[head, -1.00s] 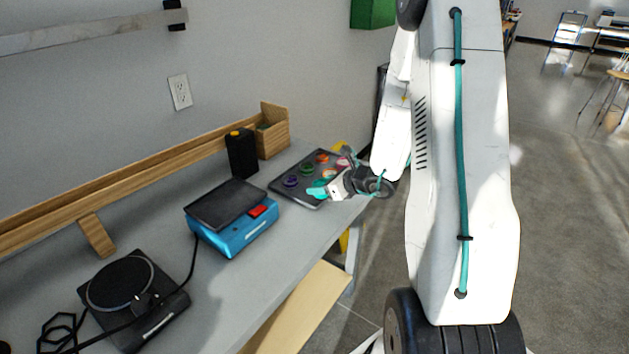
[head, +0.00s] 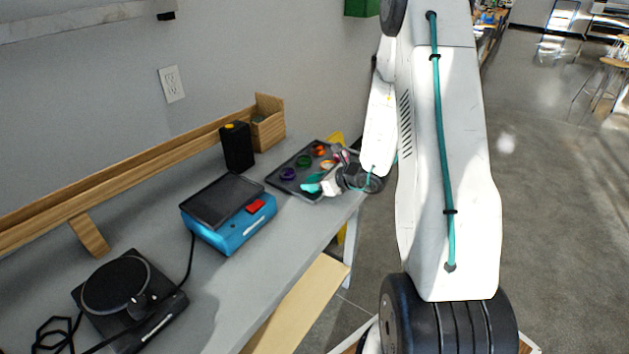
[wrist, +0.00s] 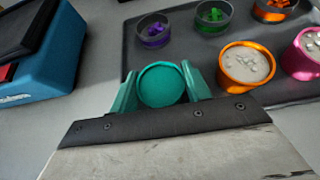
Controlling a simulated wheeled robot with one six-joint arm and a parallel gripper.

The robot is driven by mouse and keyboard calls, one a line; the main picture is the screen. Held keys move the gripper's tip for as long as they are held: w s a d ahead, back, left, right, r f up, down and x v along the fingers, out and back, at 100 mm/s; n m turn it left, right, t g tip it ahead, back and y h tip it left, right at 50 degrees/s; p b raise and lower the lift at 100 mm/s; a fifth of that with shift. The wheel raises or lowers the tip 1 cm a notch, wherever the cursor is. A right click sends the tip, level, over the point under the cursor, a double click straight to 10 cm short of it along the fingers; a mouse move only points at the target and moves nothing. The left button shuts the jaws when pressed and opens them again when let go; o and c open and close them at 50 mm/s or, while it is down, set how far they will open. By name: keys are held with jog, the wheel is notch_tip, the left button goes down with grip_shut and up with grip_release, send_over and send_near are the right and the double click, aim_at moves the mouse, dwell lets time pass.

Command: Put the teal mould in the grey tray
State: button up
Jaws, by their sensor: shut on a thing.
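The teal mould (wrist: 162,85) is a round cup seen between the two teal fingers of my gripper (wrist: 160,75) in the wrist view. My gripper is shut on it. In the head view my gripper (head: 312,187) is at the near edge of the grey tray (head: 283,183); mould and fingers blur into one teal patch there. The dark grey tray (wrist: 192,62) also shows in the wrist view, where the mould overlaps its near left corner. I cannot tell the mould's height above the tray or table.
The tray holds purple (wrist: 154,31), green (wrist: 213,16) and orange (wrist: 246,65) moulds and a pink one (wrist: 305,55). A blue scale (head: 229,222) stands left of the tray, with a black bottle (head: 238,147) behind. Bare grey tabletop lies between scale and tray.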

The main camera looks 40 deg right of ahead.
jog(key=o, duration=1.1)
jog(key=shift+r, duration=0.1)
